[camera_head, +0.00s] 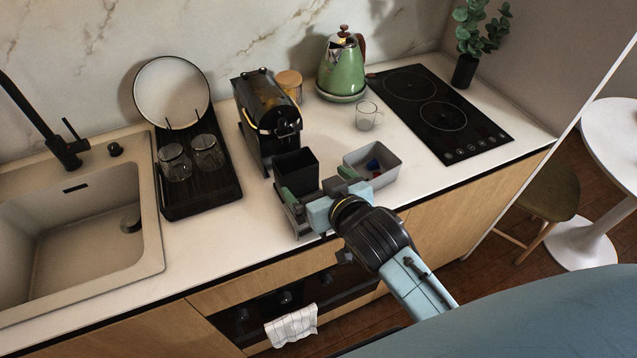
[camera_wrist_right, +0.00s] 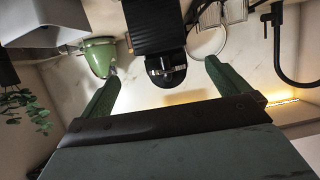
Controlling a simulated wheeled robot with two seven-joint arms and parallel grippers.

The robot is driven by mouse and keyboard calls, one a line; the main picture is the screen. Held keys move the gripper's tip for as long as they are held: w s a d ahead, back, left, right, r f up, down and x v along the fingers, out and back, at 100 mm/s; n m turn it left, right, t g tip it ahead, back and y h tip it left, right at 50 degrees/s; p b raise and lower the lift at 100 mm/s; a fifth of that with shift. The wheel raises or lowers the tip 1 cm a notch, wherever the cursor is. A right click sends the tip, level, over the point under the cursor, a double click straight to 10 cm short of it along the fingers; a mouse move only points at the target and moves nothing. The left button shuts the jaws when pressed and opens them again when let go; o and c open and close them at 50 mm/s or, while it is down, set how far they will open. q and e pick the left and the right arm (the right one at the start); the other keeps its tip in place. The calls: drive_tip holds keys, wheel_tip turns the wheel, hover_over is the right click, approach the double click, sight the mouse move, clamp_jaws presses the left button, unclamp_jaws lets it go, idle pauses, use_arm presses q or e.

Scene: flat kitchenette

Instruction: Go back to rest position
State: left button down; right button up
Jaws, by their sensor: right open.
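My right gripper (camera_head: 317,185) is over the front of the counter, just in front of the black coffee machine (camera_head: 266,112). Its green fingers are spread apart. In the right wrist view the gripper (camera_wrist_right: 162,80) is open, with nothing held between the fingers. The coffee machine (camera_wrist_right: 158,35) shows beyond the fingertips in that view. An open black container (camera_head: 297,170) is close behind the gripper in the head view. I cannot tell from this view whether a finger touches it. My left gripper is not in view.
A grey bin (camera_head: 386,155) with small red and blue items stands right of the gripper. Left are a black drying rack (camera_head: 217,190) with glasses and a plate, and the sink (camera_head: 70,225). Behind are a green kettle (camera_head: 340,69), a glass cup (camera_head: 366,116) and the hob (camera_head: 440,110).

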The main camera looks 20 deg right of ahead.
drive_tip(key=s+d+f+g, duration=0.2)
drive_tip(key=s+f+g, duration=0.1)
drive_tip(key=s, duration=0.4)
drive_tip(key=s+d+f+n+g+h, duration=0.1)
drive_tip(key=s+d+f+g, duration=0.2)
drive_tip(key=s, duration=0.4)
drive_tip(key=s+d+f+g, duration=0.1)
drive_tip(key=s+f+g, duration=0.3)
drive_tip(key=s, duration=0.3)
wheel_tip(320, 180, down, 31)
drive_tip(key=s+g+b, duration=0.1)
drive_tip(key=s+b, duration=0.2)
drive_tip(key=b, duration=0.4)
drive_tip(key=s+d+f+b, duration=0.1)
drive_tip(key=s+f+b, duration=0.1)
drive_tip(key=s+f, duration=0.5)
drive_tip(key=s+d+f+g+b, duration=0.1)
drive_tip(key=s+f+b, duration=0.2)
drive_tip(key=s+f, duration=0.5)
wheel_tip(320, 180, down, 4)
drive_tip(key=shift+s+d+f, duration=0.1)
drive_tip(key=shift+s+d, duration=0.1)
drive_tip(key=shift+d, duration=0.05)
